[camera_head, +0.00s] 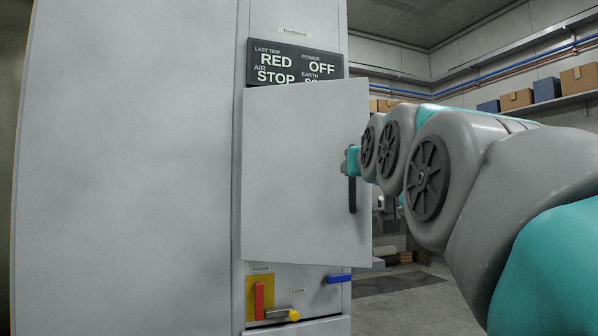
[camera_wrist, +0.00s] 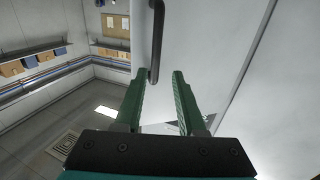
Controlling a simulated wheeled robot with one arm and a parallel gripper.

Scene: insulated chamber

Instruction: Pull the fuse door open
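The fuse door (camera_head: 300,170) is a plain light grey panel on the cabinet front. It stands partly open, its right edge out past the cabinet's side and its left edge against the cabinet. A dark vertical bar handle (camera_head: 352,195) is near its right edge. It also shows in the wrist view (camera_wrist: 156,40). My gripper (camera_wrist: 159,72) has two green fingers spread apart with nothing clamped between them. The handle's lower end is close to the left fingertip; I cannot tell whether they touch. In the head view my arm hides most of the gripper.
Above the door is a black status panel (camera_head: 295,62). Below it are a red lever (camera_head: 259,300) on a yellow plate, a lock (camera_head: 282,314) and a blue handle (camera_head: 339,278). A shelf with boxes (camera_head: 516,99) lines the wall at right. Floor (camera_head: 415,305) right of the cabinet looks clear.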

